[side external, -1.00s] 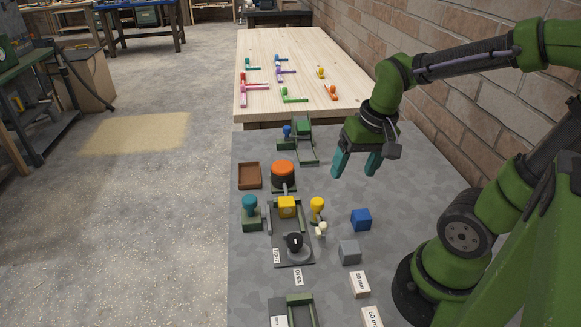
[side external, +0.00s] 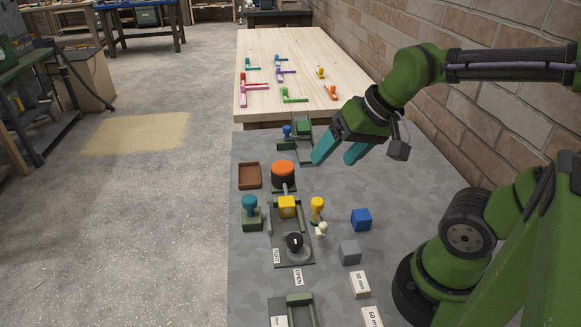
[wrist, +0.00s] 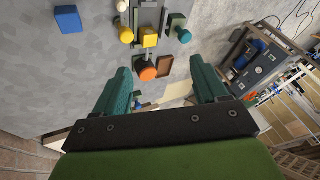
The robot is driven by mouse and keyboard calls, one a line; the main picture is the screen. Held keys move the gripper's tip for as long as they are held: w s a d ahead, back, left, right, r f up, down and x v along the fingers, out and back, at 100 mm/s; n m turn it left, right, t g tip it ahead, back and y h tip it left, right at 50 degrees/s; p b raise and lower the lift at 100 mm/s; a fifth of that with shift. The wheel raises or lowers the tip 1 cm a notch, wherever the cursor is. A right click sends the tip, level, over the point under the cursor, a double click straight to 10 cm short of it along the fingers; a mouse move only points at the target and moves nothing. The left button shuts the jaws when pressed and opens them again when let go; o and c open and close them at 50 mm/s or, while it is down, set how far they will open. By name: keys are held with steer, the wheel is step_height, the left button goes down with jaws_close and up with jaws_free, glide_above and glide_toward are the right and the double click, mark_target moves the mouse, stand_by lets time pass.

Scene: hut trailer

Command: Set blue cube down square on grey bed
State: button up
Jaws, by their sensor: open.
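The blue cube (side external: 361,219) sits on the grey mottled table, right of the fixture; it also shows at the upper left of the wrist view (wrist: 68,18). The grey bed (side external: 291,256) is a flat plate between low rails, with a black knob on it. A yellow cube (side external: 287,207) occupies its far end, seen also in the wrist view (wrist: 148,38). My gripper (side external: 336,156) is open and empty, raised above the table's far part, beyond and apart from the blue cube. Its teal fingers (wrist: 160,75) are spread wide in the wrist view.
An orange-topped round part (side external: 282,170) stands at the bed's far end, beside a brown tray (side external: 249,175). Teal (side external: 250,208) and yellow (side external: 317,206) knobbed parts flank the bed. A grey cube (side external: 349,252) and labelled blocks (side external: 360,284) lie nearer. A brick wall (side external: 480,130) bounds the right.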

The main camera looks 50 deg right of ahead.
steer(key=d+f+m+g, duration=0.2)
steer(key=d+f+m, duration=0.15)
steer(key=m, duration=0.35)
steer(key=m+g+h, duration=0.1)
steer(key=m+g, duration=0.3)
steer(key=m, duration=1)
glide_above(357, 215)
steer(key=f, duration=1.2)
steer(key=shift+s+d, duration=0.15)
steer(key=shift+s, duration=0.1)
steer(key=shift+w+f, duration=0.15)
steer(key=shift+f, duration=1.45)
steer(key=shift+w+f, duration=0.1)
steer(key=shift+f, duration=1.45)
steer(key=c, duration=1.1)
steer(key=shift+c, duration=0.2)
